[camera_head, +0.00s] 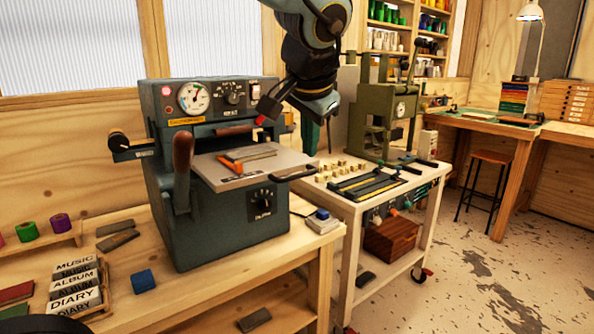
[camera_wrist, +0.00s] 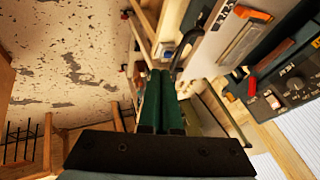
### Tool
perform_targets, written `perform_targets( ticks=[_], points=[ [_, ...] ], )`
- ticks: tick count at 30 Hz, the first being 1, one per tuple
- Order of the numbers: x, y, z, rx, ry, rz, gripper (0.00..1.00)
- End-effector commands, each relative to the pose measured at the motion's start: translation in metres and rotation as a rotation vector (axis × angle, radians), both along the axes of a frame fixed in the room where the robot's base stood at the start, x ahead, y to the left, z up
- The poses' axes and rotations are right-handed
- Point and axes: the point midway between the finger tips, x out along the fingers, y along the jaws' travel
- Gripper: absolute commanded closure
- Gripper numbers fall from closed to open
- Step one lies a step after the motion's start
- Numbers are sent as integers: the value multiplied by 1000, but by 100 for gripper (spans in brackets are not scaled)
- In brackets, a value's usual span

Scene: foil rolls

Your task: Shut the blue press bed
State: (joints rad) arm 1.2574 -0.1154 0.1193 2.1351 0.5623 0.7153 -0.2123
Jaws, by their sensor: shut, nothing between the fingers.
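The blue-grey press (camera_head: 225,215) stands on the wooden bench at left in the head view. Its flat grey bed (camera_head: 285,162) sticks out at the front, with an orange and metal piece (camera_head: 235,163) lying on it. A dark handle (camera_head: 297,173) sits on the bed's front right edge. In the wrist view the bed (camera_wrist: 213,52) is at upper right, and its handle (camera_wrist: 183,48) is just beyond the fingertips. My gripper (camera_head: 311,150) points down beside the bed's right side, apart from the handle. Its green fingers (camera_wrist: 160,72) are together and empty.
A white cart (camera_head: 340,215) right of the bench carries a green press (camera_head: 377,115), small blocks and dark bars. A white box with a blue top (camera_head: 322,220) is on the bench's right edge. A brown-gripped lever (camera_head: 182,165) stands at the press's front left. Floor at right is open.

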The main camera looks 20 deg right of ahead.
Motion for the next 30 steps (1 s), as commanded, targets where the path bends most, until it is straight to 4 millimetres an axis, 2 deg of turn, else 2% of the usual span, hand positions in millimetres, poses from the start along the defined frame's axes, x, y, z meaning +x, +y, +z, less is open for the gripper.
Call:
perform_targets(
  ticks=[13, 16, 21, 30],
  points=[
    [43, -21, -74, 6, 3, 2, 100],
    [60, -17, -73, 3, 3, 6, 100],
    [76, -14, -78, 3, 2, 4, 100],
    [81, -13, -82, 1, 2, 2, 100]
  ],
)
